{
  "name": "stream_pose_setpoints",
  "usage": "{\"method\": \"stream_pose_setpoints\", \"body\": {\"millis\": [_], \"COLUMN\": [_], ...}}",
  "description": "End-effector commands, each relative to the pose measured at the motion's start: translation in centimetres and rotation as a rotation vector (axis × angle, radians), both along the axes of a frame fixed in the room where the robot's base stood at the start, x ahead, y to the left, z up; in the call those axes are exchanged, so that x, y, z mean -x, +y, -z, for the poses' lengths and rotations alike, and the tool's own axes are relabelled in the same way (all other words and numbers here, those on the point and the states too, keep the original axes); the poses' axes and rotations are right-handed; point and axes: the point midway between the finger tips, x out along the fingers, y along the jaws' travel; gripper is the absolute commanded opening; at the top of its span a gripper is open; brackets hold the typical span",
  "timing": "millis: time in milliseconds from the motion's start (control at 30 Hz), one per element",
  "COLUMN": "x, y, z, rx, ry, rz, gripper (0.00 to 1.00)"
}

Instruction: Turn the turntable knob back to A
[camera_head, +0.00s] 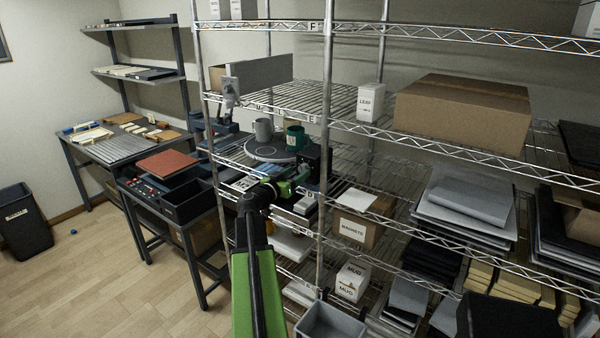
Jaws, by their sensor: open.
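My gripper (298,181), black and green, is at the end of my arm, just below and in front of the turntable's right side. It is open, near a dark box (307,160) beside the turntable. I cannot make out the knob or its letter marks. The gripper's fingertips are small and hard to separate from the dark things behind them.
A rack post (325,130) stands just right of the gripper. A mugnets carton (357,229) is on the shelf to the right. A dark side table (180,210) with a red-brown board stands left. Floor is free at lower left, before the black bin (24,222).

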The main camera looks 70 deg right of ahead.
Motion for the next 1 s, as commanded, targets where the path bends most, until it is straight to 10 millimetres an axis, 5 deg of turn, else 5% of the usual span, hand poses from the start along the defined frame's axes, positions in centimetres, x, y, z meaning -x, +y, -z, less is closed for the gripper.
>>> {"method": "stream_pose_setpoints", "body": {"millis": [167,467,900,1000], "x": [0.5,0.6,0.7,0.7], "y": [-2.0,-2.2,-2.2,-2.2], "z": [0.0,0.0,0.0,0.0], "rx": [0.0,0.0,0.0,0.0], "ry": [0.0,0.0,0.0,0.0], "rz": [0.001,0.0,0.002,0.002], "gripper": [0.56,0.56,0.0,0.0]}}
